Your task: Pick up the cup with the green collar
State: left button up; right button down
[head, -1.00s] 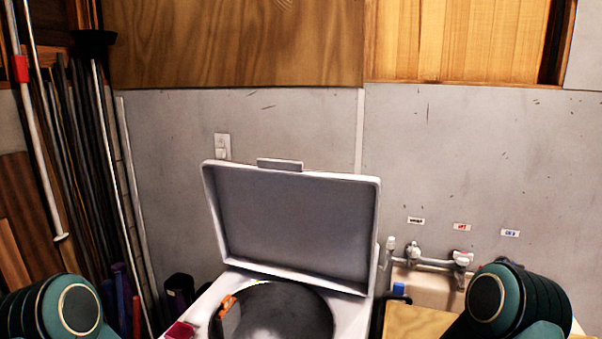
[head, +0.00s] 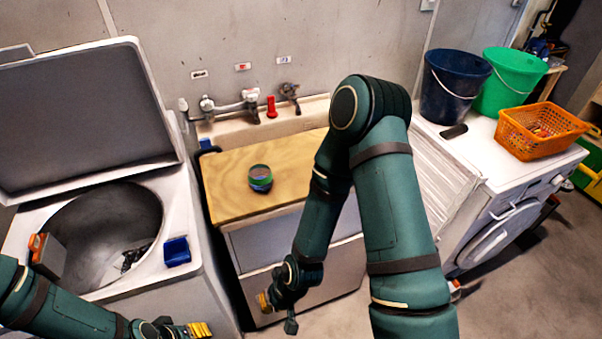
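A small round cup (head: 260,179) with a green band near its rim and darker blue and reddish colours below stands on a wooden board (head: 225,203) in the head view. My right gripper (head: 277,315) hangs in front of the cabinet below the board, apart from and lower than the cup. Its fingers look spread, with nothing seen between them. My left gripper (head: 186,331) is at the bottom edge, in front of the washer and partly cut off. Whether it is open or shut is not clear.
An open-lidded washer (head: 207,290) stands left of the board, with a blue box (head: 177,251) on its rim. A sink with taps (head: 250,98) lies behind. On the right, a white machine carries a dark blue bucket (head: 452,90), green bucket (head: 507,82) and orange basket (head: 540,132).

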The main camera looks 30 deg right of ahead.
aim_at(261, 179)
jog(key=z, duration=0.55)
jog(key=k+j+u, duration=0.1)
jog(key=j, duration=0.45)
jog(key=k+j+u, duration=0.15)
jog(key=j, duration=0.4)
jog(key=k+j+u, duration=0.1)
jog(key=j, duration=0.5)
jog(key=z, duration=1.05)
